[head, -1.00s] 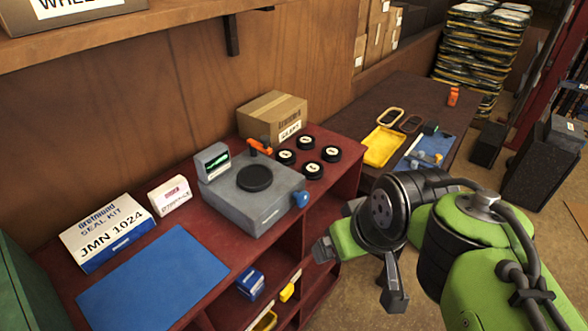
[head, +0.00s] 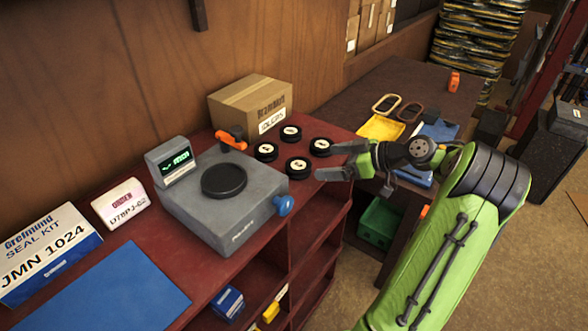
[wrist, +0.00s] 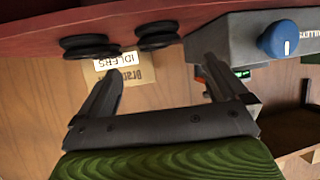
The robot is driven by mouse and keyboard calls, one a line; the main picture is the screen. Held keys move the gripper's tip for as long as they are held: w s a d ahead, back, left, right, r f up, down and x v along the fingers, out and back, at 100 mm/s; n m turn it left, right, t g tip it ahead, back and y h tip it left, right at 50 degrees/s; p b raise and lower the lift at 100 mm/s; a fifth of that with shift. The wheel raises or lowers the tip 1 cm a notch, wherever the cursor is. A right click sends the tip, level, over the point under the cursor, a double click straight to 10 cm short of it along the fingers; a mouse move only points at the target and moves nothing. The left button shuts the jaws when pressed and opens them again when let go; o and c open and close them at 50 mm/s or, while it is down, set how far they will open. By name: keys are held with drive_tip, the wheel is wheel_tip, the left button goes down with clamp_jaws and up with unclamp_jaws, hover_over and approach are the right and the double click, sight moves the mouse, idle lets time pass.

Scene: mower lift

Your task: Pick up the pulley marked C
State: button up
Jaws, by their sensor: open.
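Several black pulleys with pale, marked centres stand in two rows on the red bench: a back one (head: 290,133), a left one (head: 266,152), a front one (head: 298,168) and a right one (head: 320,147). Their letters are too small to read, so I cannot tell which is C. My gripper (head: 332,160) is open and empty, its fingers pointing left beside the right and front pulleys. In the wrist view, upside down, dark pulleys (wrist: 85,46) show edge-on beyond the open fingers, and their tops are hidden.
A cardboard box labelled IDLERS (head: 252,105) stands behind the pulleys. A grey scale (head: 235,215) with a blue knob (head: 284,205) and an orange-handled item (head: 231,138) are to their left. A yellow tray (head: 382,128) lies on the dark table.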

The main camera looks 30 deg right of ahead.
sight(301, 164)
drive_tip(key=x, duration=0.9)
drive_tip(key=shift+w+f+p, duration=0.1)
drive_tip(key=shift+w+p, duration=0.1)
drive_tip(key=shift+p, duration=0.15)
drive_tip(key=shift+s, duration=0.2)
drive_tip(key=shift+c, duration=1)
drive_tip(key=shift+w, duration=0.1)
drive_tip(key=c, duration=1.1)
